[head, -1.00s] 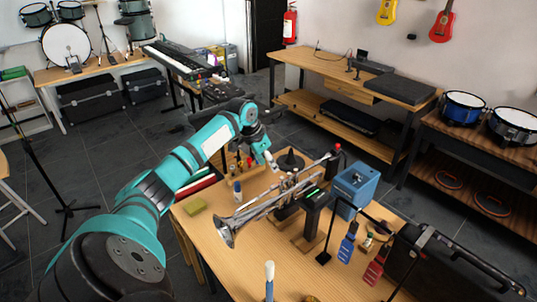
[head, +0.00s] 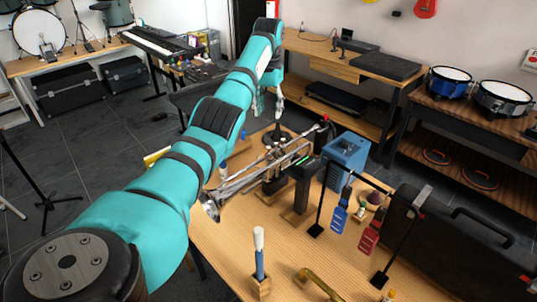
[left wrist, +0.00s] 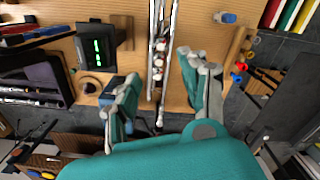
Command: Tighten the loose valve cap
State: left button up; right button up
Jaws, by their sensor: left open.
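A silver trumpet (head: 240,183) lies raised above the wooden workbench (head: 225,250), its bell toward the front left. In the left wrist view the trumpet (left wrist: 160,40) runs top to bottom between my fingers, with valve parts along its middle. I cannot tell which cap is loose. My left gripper (head: 279,108) hangs near the bench's far side, just beyond the trumpet in the picture. In the left wrist view my left gripper (left wrist: 160,88) is open and empty, one finger on each side of the trumpet. Contact cannot be told. My right gripper is not in view.
A black stand with a green display (head: 304,180) and a blue box (head: 346,160) stand right of the trumpet. A rack with blue (head: 340,215) and red tools and a black case (head: 450,245) are farther right. A brush in a wooden holder (head: 260,265) stands in front.

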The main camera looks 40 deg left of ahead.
aim_at(269, 147)
pick_arm(q)
notch_tip(269, 147, down, 15)
jog(key=shift+w+f+p, duration=0.1)
jog(key=shift+p, duration=0.9)
jog(key=shift+f, duration=0.65)
jog(key=shift+c, duration=0.4)
grip_shut()
